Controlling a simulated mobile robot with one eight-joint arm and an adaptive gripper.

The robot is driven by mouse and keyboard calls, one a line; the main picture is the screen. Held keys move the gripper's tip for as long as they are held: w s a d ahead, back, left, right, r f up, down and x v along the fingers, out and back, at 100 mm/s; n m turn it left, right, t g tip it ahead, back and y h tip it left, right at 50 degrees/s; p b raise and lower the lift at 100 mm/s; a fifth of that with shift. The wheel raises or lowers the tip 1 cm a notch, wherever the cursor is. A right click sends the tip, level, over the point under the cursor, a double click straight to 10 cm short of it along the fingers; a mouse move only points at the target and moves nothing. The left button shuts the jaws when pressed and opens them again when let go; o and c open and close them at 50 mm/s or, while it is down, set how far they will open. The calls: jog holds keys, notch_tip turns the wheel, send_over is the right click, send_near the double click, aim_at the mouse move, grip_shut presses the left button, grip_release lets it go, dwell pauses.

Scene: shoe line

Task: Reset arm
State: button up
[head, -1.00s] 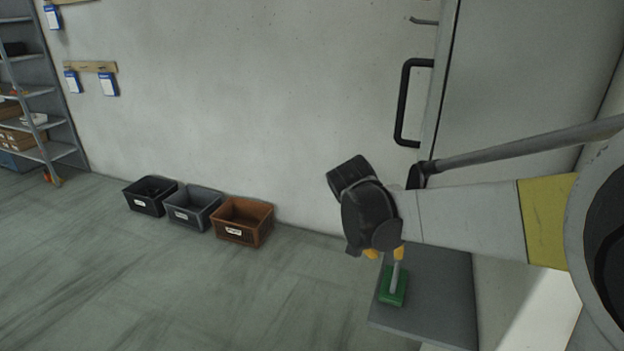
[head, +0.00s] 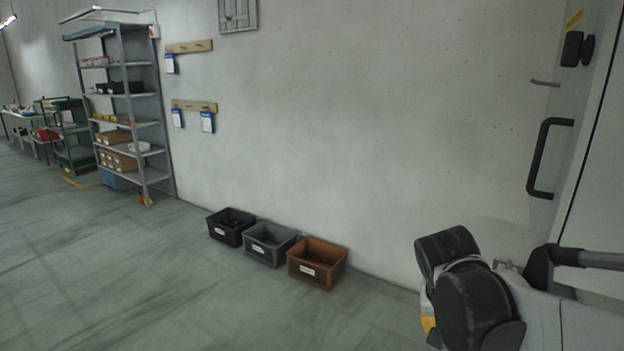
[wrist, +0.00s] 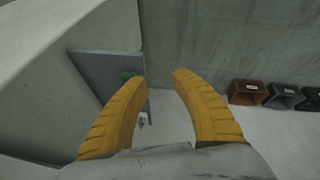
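My gripper (wrist: 158,78) is open in the wrist view, with its two yellow fingers apart and nothing held between them. In the head view only a yellow bit of a finger (head: 429,324) shows below my dark wrist. A green object (wrist: 129,75) lies on a grey platform (wrist: 97,72) beyond the left fingertip, partly hidden by it. A small pale thing (wrist: 142,121) shows beside the left finger; I cannot tell what it is.
A black bin (head: 231,226), a grey bin (head: 269,244) and a brown bin (head: 317,263) stand along the wall. A door handle (head: 545,158) is at the right. A shelf rack (head: 128,110) stands at the left. The floor between is clear.

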jog(key=s+a+n+t+y+b, duration=0.1)
jog(key=s+a+n+t+y, duration=0.2)
jog(key=s+a, duration=0.4)
jog(key=s+n, duration=0.1)
jog(key=s, duration=0.3)
jog(key=shift+a+f+t+y, duration=0.15)
jog(key=shift+f+t+y, duration=0.15)
jog(key=shift+f+t, duration=0.1)
